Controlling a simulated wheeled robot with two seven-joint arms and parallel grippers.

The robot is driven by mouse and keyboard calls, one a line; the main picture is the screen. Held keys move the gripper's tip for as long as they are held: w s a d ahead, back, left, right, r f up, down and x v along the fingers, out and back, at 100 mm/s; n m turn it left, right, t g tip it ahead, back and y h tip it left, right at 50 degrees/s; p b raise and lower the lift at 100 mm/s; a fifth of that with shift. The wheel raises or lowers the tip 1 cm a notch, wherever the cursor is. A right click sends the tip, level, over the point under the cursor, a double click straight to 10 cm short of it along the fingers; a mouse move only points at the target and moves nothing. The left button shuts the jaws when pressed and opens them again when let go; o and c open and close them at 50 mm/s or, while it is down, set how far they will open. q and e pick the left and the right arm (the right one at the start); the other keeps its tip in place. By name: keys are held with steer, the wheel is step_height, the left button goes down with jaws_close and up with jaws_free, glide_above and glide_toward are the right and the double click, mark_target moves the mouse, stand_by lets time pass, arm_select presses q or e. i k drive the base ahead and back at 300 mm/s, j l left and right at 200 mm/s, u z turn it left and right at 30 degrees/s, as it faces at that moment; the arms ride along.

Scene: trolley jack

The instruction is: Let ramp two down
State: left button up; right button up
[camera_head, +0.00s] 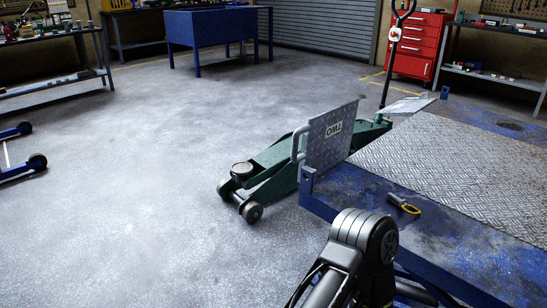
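Ramp two (328,138) is a grey tread-plate panel with an upside-down TWO label. It stands upright, slightly tilted, at the near left corner of the blue platform (470,240). A light bar handle (297,143) is on its left edge. Behind it a green trolley jack (275,160) stands on the floor, partly hidden by the panel. A pin with a yellow ring (404,203) lies on the platform near the ramp. A black link of one of my arms shows at the bottom centre, in front of the platform edge. Neither gripper is in view.
Another grey plate (405,106) sits at the platform's far edge by the jack's upright handle (392,60). A tread plate (460,165) covers the platform top. Blue wheeled legs (25,162) stand at far left. The floor (130,210) left of the jack is clear.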

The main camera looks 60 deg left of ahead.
mark_target(326, 144)
steer(key=u, duration=0.45)
steer(key=j+u, duration=0.1)
steer(key=u, duration=0.35)
steer(key=i+u, duration=0.1)
steer(key=u, duration=0.75)
